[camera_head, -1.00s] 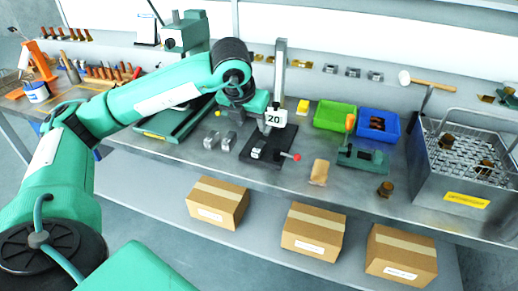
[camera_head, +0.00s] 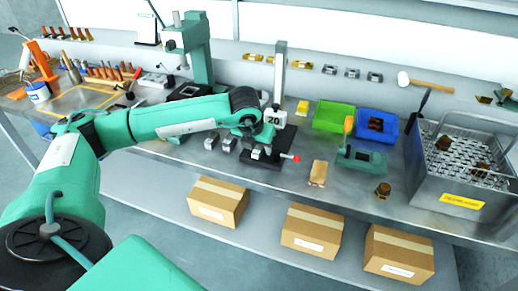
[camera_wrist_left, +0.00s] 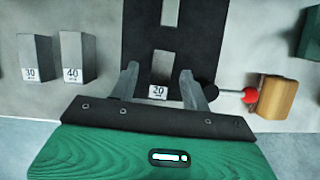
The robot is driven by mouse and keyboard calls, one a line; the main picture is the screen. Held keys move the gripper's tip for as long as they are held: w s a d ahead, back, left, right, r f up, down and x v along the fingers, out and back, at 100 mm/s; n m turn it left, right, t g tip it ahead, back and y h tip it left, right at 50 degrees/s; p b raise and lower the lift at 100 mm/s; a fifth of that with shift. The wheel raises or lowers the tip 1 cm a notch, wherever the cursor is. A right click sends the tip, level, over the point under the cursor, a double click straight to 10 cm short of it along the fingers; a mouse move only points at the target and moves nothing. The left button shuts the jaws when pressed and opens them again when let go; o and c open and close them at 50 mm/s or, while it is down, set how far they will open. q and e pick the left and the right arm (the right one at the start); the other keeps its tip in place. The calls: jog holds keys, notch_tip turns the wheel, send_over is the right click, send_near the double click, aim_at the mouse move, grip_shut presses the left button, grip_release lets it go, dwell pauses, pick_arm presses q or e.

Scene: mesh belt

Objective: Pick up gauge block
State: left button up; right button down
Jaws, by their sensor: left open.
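A grey gauge block with a "20" label (camera_wrist_left: 159,80) lies on a dark base plate (camera_wrist_left: 139,35) in the left wrist view. My left gripper (camera_wrist_left: 158,72) is open, with one finger on each side of this block; I cannot tell whether they touch it. In the head view my left gripper (camera_head: 257,146) is low over the dark base, and the block (camera_head: 256,154) is partly hidden by it. Two more grey blocks, labelled "30" (camera_wrist_left: 36,58) and "40" (camera_wrist_left: 76,57), stand to the left on the bench. My right gripper is not in view.
A red-knobbed lever (camera_wrist_left: 248,96) sticks out right of the fingers, close to a tan block (camera_wrist_left: 277,97). A column (camera_head: 280,70) with a white "20" plate (camera_head: 274,118) rises by the base. Green (camera_head: 335,116) and blue bins (camera_head: 378,125) stand right.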

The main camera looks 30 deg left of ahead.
pick_arm(q)
grip_shut()
